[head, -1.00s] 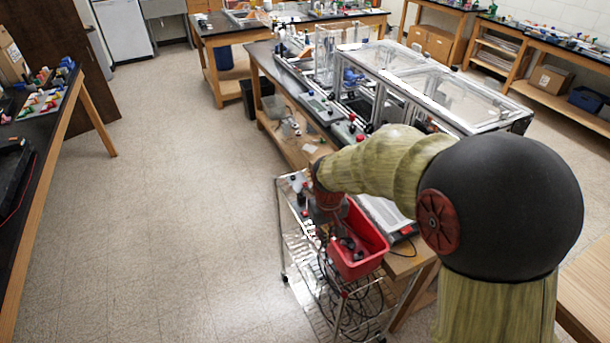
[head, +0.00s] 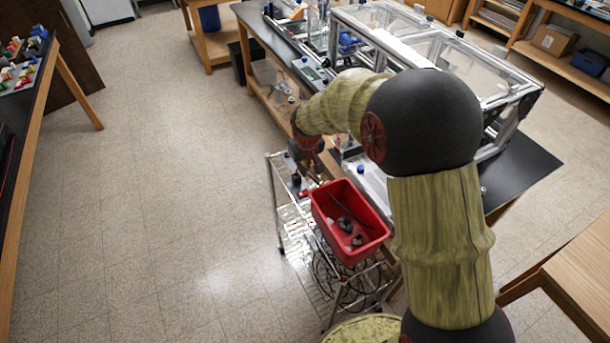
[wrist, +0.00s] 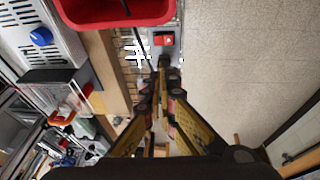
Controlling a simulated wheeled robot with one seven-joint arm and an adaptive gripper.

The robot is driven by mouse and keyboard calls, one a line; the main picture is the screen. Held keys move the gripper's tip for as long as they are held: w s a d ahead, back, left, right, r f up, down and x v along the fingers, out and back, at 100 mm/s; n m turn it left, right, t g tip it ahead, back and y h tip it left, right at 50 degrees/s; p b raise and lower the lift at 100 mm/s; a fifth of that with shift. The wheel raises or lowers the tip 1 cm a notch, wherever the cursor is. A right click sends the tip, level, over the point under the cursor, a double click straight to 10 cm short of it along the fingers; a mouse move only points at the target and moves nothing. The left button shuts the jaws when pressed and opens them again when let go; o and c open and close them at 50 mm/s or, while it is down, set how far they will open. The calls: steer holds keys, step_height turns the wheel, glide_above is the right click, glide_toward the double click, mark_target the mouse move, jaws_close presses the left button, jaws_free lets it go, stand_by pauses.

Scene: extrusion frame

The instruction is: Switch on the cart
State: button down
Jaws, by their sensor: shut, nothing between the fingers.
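The cart (head: 275,190) is a metal wire trolley beside the black-topped bench, with a red bin on its top. On its upper end a small grey box with a red switch (wrist: 164,40) shows in the wrist view. A small red part on the cart also shows in the head view (head: 304,193), partly hidden by my arm. My gripper (wrist: 165,64) is shut and empty, its fingertips close to the near edge of the grey box. I cannot tell whether they touch it. In the head view my gripper (head: 314,172) is over the cart's top, beside the bin.
The red bin (head: 318,205) holds dark parts and stands next to the switch end; its rim is near my fingers in the wrist view (wrist: 112,20). Dark cables hang below it. The bench (head: 535,160) carries a clear-walled frame. Open floor (head: 170,200) lies left of the cart.

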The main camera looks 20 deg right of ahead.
steer(key=b, duration=0.1)
glide_toward(307, 190)
steer(key=w+f, duration=0.2)
steer(key=f, duration=0.1)
steer(key=w+f, duration=0.1)
steer(key=shift+w+a+f, duration=0.1)
steer(key=shift+f, duration=0.9)
steer(key=shift+d+f, duration=0.1)
steer(key=shift+d, duration=0.1)
steer(key=shift+d+f+b, duration=0.25)
steer(key=shift+f+b, duration=0.15)
steer(key=shift+a, duration=0.1)
steer(key=shift+a+r, duration=0.25)
steer(key=shift+a, duration=0.4)
